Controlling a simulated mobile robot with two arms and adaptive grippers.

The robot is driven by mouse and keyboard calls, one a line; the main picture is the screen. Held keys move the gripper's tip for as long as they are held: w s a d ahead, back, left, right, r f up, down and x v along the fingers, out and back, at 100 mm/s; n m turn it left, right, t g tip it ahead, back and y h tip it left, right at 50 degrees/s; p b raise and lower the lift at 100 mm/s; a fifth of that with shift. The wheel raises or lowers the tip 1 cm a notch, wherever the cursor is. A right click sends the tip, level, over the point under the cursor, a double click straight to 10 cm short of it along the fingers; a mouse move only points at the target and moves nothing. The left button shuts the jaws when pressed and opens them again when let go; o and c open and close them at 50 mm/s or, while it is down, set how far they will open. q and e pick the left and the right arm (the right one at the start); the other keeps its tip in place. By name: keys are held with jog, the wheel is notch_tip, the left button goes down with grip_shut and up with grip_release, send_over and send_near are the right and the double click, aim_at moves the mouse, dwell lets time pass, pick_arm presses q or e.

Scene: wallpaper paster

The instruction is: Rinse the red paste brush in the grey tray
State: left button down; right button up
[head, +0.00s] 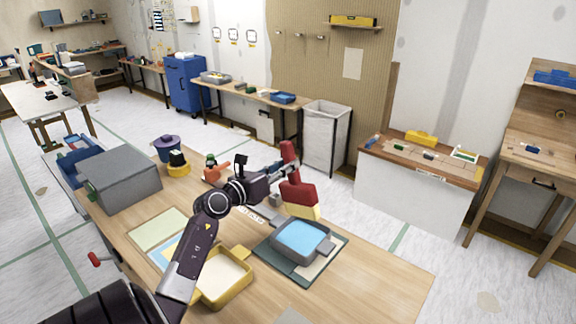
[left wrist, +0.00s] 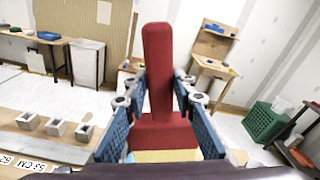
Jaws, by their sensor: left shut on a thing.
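The red paste brush (head: 299,196) is upright, with its handle up and its pale yellow bristles down. My left gripper (head: 287,172) is shut on its handle. In the left wrist view the brush (left wrist: 160,70) stands between the two blue-padded fingers (left wrist: 162,112). The grey tray (head: 272,253), holding light blue water, sits on a dark mat on the table. The brush appears over or just behind the tray's far rim; its exact height is unclear. My right gripper is not in view.
A yellow tray (head: 247,286) of cream paste sits left of the grey tray. A large grey box (head: 120,180), a purple pot (head: 166,150) and an orange tool (head: 215,172) are farther left. Small grey blocks (left wrist: 58,127) stand on the table. The table's right part (head: 385,275) is clear.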

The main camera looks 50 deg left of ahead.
aim_at(286, 194)
pick_arm(q)
notch_tip(286, 194, down, 7)
jog(key=b, duration=0.6)
jog(key=shift+f, duration=0.2)
jog(key=shift+f, duration=1.4)
dwell(0.4)
